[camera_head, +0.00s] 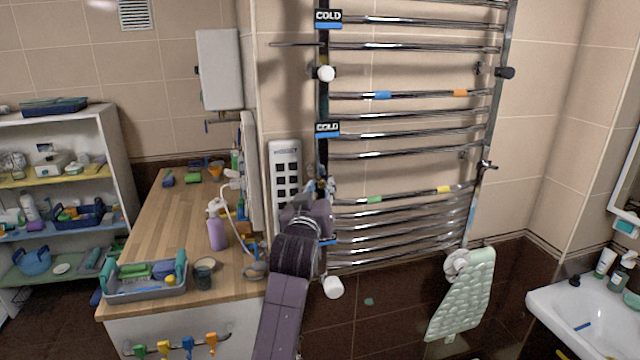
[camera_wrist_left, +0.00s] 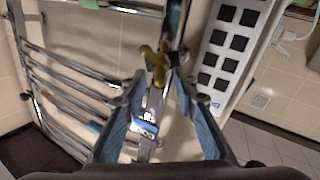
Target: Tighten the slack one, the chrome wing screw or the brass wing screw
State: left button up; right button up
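The brass wing screw (camera_wrist_left: 155,64) shows in the left wrist view on the ladder's upright, just beyond and between my left fingertips. Its wings look tilted, and I cannot tell whether a finger touches it. My left gripper (camera_head: 322,188) is at the left upright in the head view, and its hand hides the brass screw there. In the left wrist view its two blue-grey fingers (camera_wrist_left: 160,88) stand apart with a gap between them. A small chrome fitting (camera_head: 487,166) on the right upright may be the chrome wing screw. Slackness cannot be seen. My right gripper is not in view.
The towel ladder (camera_head: 420,112) carries COLD labels (camera_head: 328,18) and coloured bands. A white panel with dark squares (camera_head: 286,170) hangs close left of my gripper. A wooden counter (camera_head: 165,225) stands left, a green padded cloth (camera_head: 462,295) hangs right, and a washbasin (camera_head: 570,310) is far right.

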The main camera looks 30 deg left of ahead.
pick_arm(q)
jog(key=shift+w, duration=0.15)
jog(key=shift+c, duration=0.3)
grip_shut()
